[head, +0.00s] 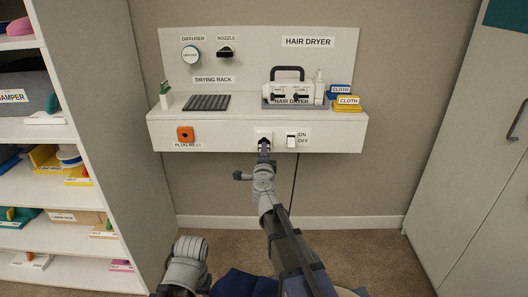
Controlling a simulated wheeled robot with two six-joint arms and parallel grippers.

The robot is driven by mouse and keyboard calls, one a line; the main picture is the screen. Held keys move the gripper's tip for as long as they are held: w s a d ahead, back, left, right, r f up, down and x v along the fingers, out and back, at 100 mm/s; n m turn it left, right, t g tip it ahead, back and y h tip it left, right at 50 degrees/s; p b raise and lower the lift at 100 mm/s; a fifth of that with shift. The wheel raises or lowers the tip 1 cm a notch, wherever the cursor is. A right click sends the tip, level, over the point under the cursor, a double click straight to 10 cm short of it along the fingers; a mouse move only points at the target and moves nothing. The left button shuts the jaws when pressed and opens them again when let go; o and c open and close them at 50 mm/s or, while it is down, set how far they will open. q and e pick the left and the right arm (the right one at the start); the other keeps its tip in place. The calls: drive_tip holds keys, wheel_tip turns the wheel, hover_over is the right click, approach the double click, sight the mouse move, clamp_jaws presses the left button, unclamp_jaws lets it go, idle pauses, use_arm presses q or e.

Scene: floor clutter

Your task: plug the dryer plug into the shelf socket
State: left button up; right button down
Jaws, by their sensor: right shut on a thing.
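The white hair dryer (292,89) sits in its labelled tray on the wall shelf (225,128). The shelf socket (264,133) is a pale plate on the shelf's front face. My right gripper (264,147) is right at the socket, shut on the dark dryer plug (264,141). The gripper mostly hides the plug, so I cannot tell how deep it sits in the socket. A thin dark cord (295,180) hangs below the shelf behind my right arm.
An on/off switch (291,140) is just right of the socket. The orange plug rest (185,134) is at the shelf's left front. A drying rack (207,102) and cloths (347,103) lie on top. A full storage shelf stands left, a cabinet (480,150) right.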

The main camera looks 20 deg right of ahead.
drive_tip(key=shift+x, duration=1.45)
drive_tip(key=c, duration=0.8)
unclamp_jaws()
drive_tip(key=shift+o, duration=0.2)
drive_tip(key=v, duration=0.7)
drive_tip(key=shift+s, duration=0.4)
drive_tip(key=shift+a, duration=0.1)
